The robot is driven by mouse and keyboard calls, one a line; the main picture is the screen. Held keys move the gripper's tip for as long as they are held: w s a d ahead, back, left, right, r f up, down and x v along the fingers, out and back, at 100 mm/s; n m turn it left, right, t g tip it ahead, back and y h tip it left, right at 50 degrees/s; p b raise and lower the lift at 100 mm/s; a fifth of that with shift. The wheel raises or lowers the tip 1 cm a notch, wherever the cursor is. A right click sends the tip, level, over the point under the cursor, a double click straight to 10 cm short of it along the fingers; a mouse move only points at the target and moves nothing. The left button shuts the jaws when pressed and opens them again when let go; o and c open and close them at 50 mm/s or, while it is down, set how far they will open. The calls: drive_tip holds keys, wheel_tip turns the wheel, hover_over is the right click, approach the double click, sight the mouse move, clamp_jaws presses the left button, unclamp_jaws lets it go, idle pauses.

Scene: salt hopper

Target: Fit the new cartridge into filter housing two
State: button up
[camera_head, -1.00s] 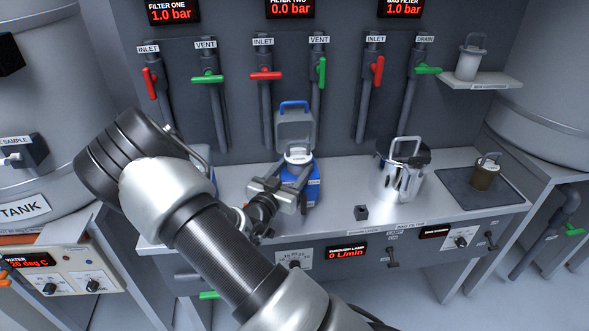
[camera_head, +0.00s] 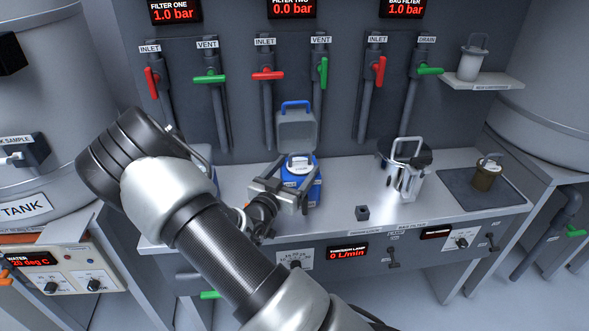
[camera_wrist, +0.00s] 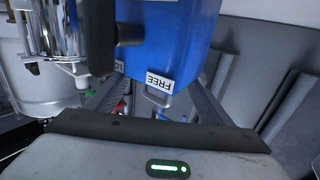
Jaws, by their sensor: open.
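The blue filter housing two (camera_head: 314,190) stands on the bench with its grey lid (camera_head: 296,131) swung up at the back. A white cartridge top (camera_head: 300,161) with a handle shows in its open mouth. My gripper (camera_head: 285,178) is open and empty in front of the housing. Another white cartridge (camera_head: 471,60) stands on the wall shelf.
The metal bag filter (camera_head: 405,178) stands to the right on the bench. A brown cartridge (camera_head: 487,173) stands on the dark mat (camera_head: 508,199). Inlet and vent valves line the back wall.

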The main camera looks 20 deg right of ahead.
drive_tip(key=shift+s+d+f, duration=0.15)
drive_tip(key=shift+s+f, duration=0.15)
drive_tip(key=shift+s, duration=0.05)
drive_tip(key=shift+v, duration=1.8)
drive_tip(key=shift+s+a+r, duration=0.1)
drive_tip(key=shift+s+a, duration=0.15)
drive_tip(key=shift+a, duration=0.25)
drive_tip(key=shift+s+a+r, duration=0.1)
drive_tip(key=shift+s+a, duration=0.15)
drive_tip(key=shift+a, duration=0.25)
drive_tip(key=p, duration=0.2)
approach(290, 179)
drive_tip(key=r+v, duration=0.1)
drive_tip(key=v, duration=0.9)
drive_tip(key=shift+a, duration=0.1)
drive_tip(key=shift+s, duration=0.1)
